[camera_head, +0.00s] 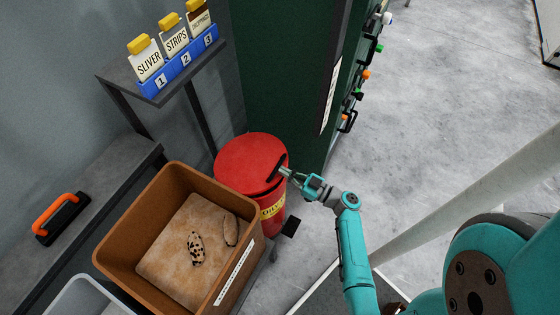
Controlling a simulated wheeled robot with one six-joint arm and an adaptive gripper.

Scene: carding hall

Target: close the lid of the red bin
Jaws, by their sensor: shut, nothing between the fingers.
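The red bin (272,226) stands on the floor near the middle of the view, with a yellow label on its front. Its round red lid (250,163) lies over the top and looks down or nearly down; a narrow dark gap may show at its right front edge, but I cannot tell for sure. My gripper (284,171) is at the lid's right edge, by a dark handle-like piece. It is shut and holds nothing. I cannot tell whether it touches the lid.
A brown crate (128,232) with a tan pad stands close in front of the bin. A dark green cabinet (290,70) rises behind it. A shelf with labelled cards (149,58) is at upper left. A black pedal-like block (291,227) is beside the bin. Floor at right is clear.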

